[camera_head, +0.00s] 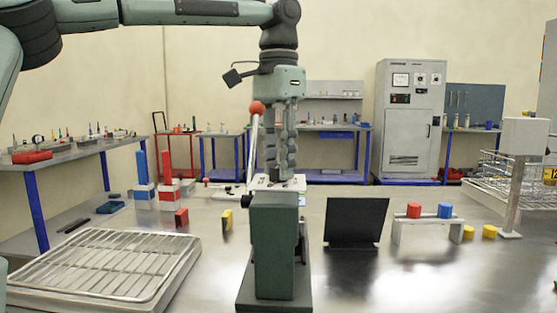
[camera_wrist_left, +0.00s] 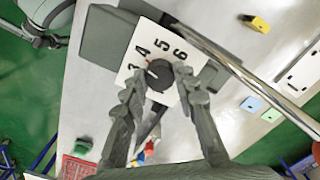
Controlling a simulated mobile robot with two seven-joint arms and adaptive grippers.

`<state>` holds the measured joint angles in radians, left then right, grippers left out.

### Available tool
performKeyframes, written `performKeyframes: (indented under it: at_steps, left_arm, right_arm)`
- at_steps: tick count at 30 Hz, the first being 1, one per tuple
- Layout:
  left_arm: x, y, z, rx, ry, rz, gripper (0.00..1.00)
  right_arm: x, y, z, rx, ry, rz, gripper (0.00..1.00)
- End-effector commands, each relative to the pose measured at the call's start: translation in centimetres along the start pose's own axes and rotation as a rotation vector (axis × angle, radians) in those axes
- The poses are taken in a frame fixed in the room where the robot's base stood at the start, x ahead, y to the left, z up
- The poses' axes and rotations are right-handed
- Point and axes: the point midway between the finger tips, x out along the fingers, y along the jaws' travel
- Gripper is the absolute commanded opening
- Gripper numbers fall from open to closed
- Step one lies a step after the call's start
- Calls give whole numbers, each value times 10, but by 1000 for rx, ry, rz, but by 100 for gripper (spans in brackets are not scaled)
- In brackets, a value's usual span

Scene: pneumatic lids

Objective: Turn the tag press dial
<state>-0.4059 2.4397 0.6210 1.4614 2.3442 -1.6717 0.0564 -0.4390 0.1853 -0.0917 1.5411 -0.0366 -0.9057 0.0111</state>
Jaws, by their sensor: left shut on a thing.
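The tag press (camera_head: 273,240) is a dark green block on the steel table, with a long lever (camera_head: 252,145) ending in a red ball. A small red mark shows near the 4. My left gripper (camera_head: 279,174) points straight down over the top of the press. In the left wrist view its two fingers (camera_wrist_left: 160,82) are on either side of the dial, shut on it. In the head view the dial is hidden. My right gripper is not in view.
The lever's metal rod (camera_wrist_left: 240,68) passes close beside the gripper. A wire rack tray (camera_head: 110,262) lies at the left and a black panel (camera_head: 356,222) stands to the right. A white stand (camera_head: 428,224) holds red and blue cylinders. Small red and yellow blocks stand left of the press.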

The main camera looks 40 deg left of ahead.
Motion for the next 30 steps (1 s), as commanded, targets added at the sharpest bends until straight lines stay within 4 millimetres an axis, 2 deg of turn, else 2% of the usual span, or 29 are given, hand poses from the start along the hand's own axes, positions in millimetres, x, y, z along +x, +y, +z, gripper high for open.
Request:
performKeyframes:
  at_steps: [15,21,30]
  left_arm:
    - [-1,0,0,-439,2,-1,0]
    - [0,0,0,-543,2,-1,0]
    - [0,0,0,-610,3,0,0]
  right_arm:
    - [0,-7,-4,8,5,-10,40]
    - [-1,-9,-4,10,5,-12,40]
    - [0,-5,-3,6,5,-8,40]
